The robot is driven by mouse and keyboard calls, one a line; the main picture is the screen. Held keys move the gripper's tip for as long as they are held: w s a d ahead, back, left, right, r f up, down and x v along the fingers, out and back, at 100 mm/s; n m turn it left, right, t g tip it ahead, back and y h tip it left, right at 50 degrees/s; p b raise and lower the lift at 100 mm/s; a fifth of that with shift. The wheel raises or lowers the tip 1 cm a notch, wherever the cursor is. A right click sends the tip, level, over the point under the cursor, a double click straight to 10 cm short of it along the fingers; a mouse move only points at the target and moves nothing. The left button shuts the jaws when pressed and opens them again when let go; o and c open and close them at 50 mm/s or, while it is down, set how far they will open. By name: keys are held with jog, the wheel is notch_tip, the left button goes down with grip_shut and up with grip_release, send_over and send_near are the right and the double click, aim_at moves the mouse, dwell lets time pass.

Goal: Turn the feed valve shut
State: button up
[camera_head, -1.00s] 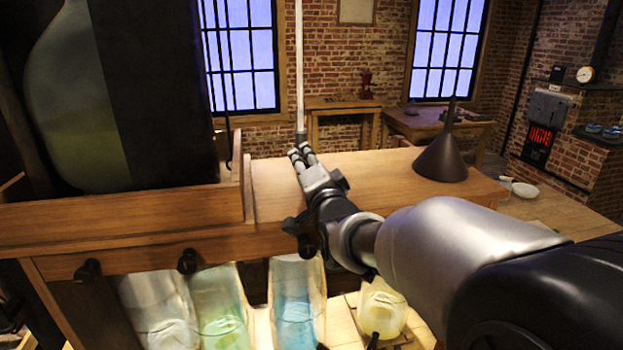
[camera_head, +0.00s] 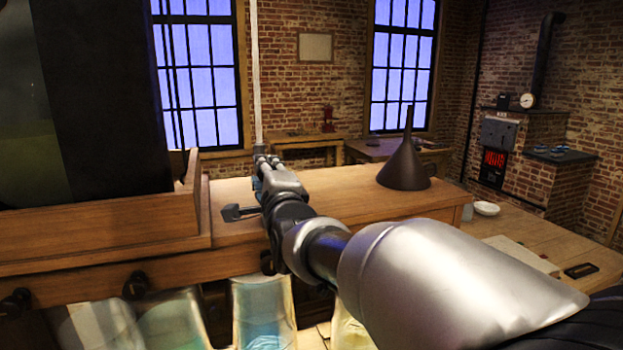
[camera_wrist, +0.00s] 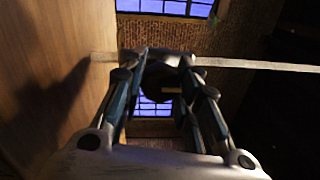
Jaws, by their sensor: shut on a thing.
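A pale vertical pipe (camera_head: 256,80) comes down to the bench top. In the wrist view the pipe (camera_wrist: 265,65) runs across the picture at my fingertips. My gripper (camera_head: 266,163) is at the pipe's lower part, just above the bench. In the wrist view my gripper (camera_wrist: 158,75) has its fingers closed around a dark rounded part on the pipe, which I take for the feed valve (camera_wrist: 158,72). The fingers hide most of it, so I cannot tell its angle.
A dark funnel (camera_head: 405,170) stands on the wooden bench (camera_head: 330,195) to the right of my gripper. A wooden tray wall (camera_head: 110,225) is at the left.

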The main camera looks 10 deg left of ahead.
jog(key=shift+r, duration=0.15)
jog(key=o, duration=1.1)
jog(key=v, duration=1.2)
